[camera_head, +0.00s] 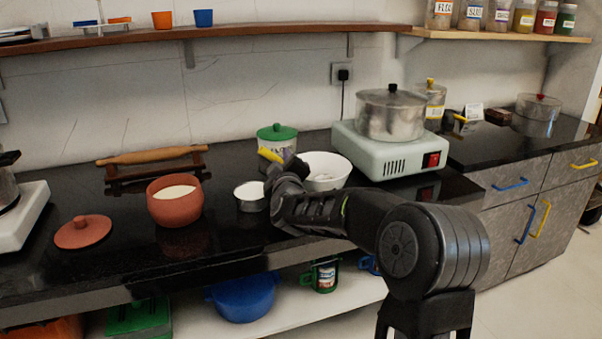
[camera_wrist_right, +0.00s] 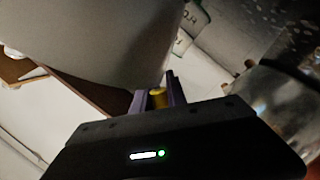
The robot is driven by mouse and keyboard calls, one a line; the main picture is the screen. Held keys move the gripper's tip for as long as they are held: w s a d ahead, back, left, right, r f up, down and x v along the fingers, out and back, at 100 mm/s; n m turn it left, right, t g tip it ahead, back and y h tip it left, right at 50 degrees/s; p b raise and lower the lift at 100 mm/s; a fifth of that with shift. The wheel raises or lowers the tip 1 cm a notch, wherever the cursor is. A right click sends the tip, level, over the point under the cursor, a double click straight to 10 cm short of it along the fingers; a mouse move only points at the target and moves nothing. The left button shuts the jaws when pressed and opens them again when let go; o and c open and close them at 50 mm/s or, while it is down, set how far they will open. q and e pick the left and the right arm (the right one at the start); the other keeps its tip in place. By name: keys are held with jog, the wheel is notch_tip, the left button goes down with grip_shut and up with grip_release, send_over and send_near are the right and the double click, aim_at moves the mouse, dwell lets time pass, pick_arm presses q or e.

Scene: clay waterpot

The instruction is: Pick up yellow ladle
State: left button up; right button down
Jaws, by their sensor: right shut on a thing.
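The yellow ladle shows as a short yellow handle (camera_head: 270,154) at my right gripper (camera_head: 279,165), above the black counter beside the white bowl (camera_head: 342,170). In the right wrist view a yellow piece of the handle (camera_wrist_right: 158,98) sits between the two fingers of my right gripper (camera_wrist_right: 160,92), which is shut on it. The ladle's scoop cannot be made out; the gripper and arm hide that area. I cannot tell whether the ladle is clear of the bowl. My left gripper is not in view.
A small metal cup (camera_head: 250,204) and a green-lidded canister (camera_head: 277,132) stand close to the gripper. A clay pot (camera_head: 175,208), its lid (camera_head: 83,232) and a rolling pin (camera_head: 150,156) are to the left. A stove (camera_head: 375,153) with a steel pot (camera_head: 390,115) stands right.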

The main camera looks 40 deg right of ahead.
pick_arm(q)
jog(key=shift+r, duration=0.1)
pick_arm(e)
jog(key=shift+r, duration=0.1)
